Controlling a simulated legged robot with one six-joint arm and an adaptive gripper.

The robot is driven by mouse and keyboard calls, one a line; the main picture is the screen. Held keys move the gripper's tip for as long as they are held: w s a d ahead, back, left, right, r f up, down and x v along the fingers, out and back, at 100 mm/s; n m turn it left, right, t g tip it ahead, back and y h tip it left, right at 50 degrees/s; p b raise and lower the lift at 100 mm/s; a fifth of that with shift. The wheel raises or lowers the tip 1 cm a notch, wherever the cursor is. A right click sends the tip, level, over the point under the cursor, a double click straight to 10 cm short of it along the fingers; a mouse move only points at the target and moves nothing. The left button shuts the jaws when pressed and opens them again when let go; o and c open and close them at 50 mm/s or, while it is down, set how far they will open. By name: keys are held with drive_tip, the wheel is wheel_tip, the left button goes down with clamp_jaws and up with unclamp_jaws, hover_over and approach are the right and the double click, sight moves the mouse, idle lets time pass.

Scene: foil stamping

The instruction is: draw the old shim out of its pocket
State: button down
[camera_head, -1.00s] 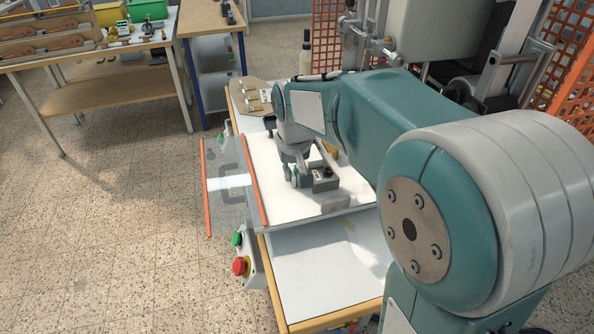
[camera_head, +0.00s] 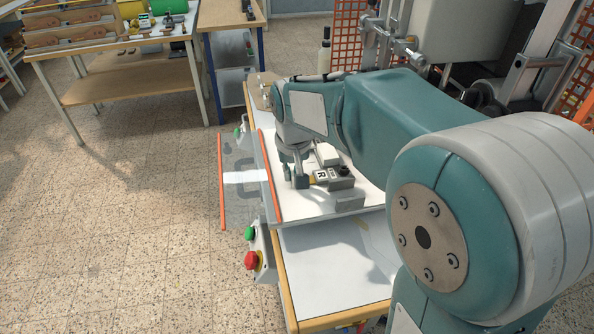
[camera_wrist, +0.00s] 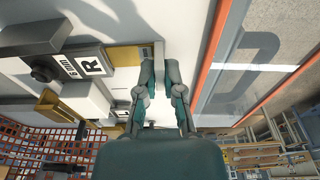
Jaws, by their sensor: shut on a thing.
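The old shim (camera_wrist: 125,57) is a brass-coloured strip in the wrist view, and beside it are white labels reading "6 mm" and "R". Its left part runs towards a grey block with a dark knob (camera_wrist: 40,73), and how much is still in the pocket is hidden. My gripper (camera_wrist: 159,72) is at the shim's right end, its fingers close together on it. In the head view my gripper (camera_head: 299,181) is low over the white plate, just left of the block (camera_head: 341,179). Brass and the "R" label (camera_head: 321,176) show between them.
The white plate (camera_head: 310,205) has an orange-edged clear guard (camera_head: 222,185) along its left. A green button and a red button (camera_head: 251,260) stand at the table's front left. A brass-coloured bracket (camera_wrist: 62,113) lies close below the block. Plate area above the fingers is clear.

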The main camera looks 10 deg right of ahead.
drive_tip(key=shift+s+a+f, duration=0.1)
drive_tip(key=shift+a+f, duration=0.05)
drive_tip(key=shift+a, duration=0.05)
drive_tip(key=shift+a+r, duration=0.4)
drive_tip(key=shift+a, duration=0.1)
drive_tip(key=shift+a+r, duration=1)
drive_tip(key=shift+r, duration=0.2)
